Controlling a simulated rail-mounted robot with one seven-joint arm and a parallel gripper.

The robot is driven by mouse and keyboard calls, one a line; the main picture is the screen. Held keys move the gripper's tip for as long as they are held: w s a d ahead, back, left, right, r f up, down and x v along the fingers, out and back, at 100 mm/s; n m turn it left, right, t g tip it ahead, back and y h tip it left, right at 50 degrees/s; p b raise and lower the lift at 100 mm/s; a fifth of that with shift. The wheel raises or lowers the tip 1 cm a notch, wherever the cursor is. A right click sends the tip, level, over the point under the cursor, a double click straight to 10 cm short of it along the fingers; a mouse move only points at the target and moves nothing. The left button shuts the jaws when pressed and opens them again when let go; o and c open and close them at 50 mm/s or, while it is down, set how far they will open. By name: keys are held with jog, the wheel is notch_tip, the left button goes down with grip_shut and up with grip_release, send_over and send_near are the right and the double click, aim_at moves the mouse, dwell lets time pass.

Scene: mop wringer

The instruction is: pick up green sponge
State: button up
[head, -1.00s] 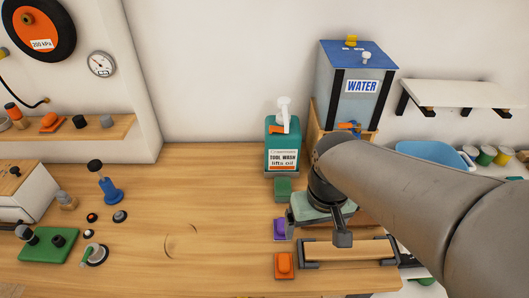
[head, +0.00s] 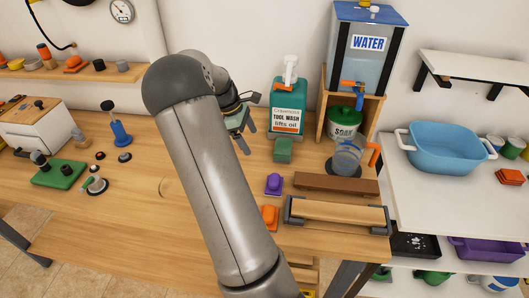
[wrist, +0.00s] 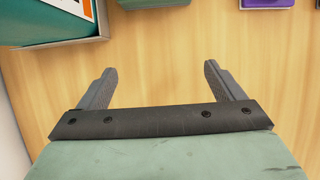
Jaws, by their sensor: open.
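The green sponge (head: 283,150) is a small block on the wooden bench, just in front of the green tool wash bottle (head: 286,108). My gripper (head: 243,128) is left of the sponge and the bottle in the head view, above the bench, with its fingers apart. In the wrist view my gripper (wrist: 158,70) is open, with only bare wood between its fingers. A green edge (wrist: 145,3), likely the sponge, shows at the top of that view, beyond the fingers and apart from them. Most of it is cut off.
A purple block (head: 273,183) and an orange block (head: 269,217) lie nearer the bench front. Right of them are a brown bar (head: 335,184), a roller frame (head: 337,214) and a clear jug (head: 346,158). The bench left of my arm has free room.

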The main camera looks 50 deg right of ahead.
aim_at(286, 146)
jog(key=s+d, duration=0.1)
jog(key=s, duration=0.1)
jog(key=s+d, duration=0.1)
jog(key=s, duration=0.1)
jog(key=s+d+p, duration=0.1)
jog(key=s, duration=0.1)
jog(key=shift+d, duration=0.4)
jog(key=s+d, duration=0.2)
jog(key=s, duration=0.1)
jog(key=shift+s+d+r+p, duration=0.1)
jog(key=shift+s+d+p, duration=0.1)
jog(key=shift+s+p, duration=0.15)
notch_tip(286, 146, down, 2)
jog(key=shift+s+d+f+p, duration=0.1)
jog(key=shift+s+f+p, duration=0.05)
jog(key=shift+p, duration=0.15)
jog(key=shift+s+d+f, duration=0.1)
jog(key=shift+f, duration=0.2)
jog(key=c, duration=0.8)
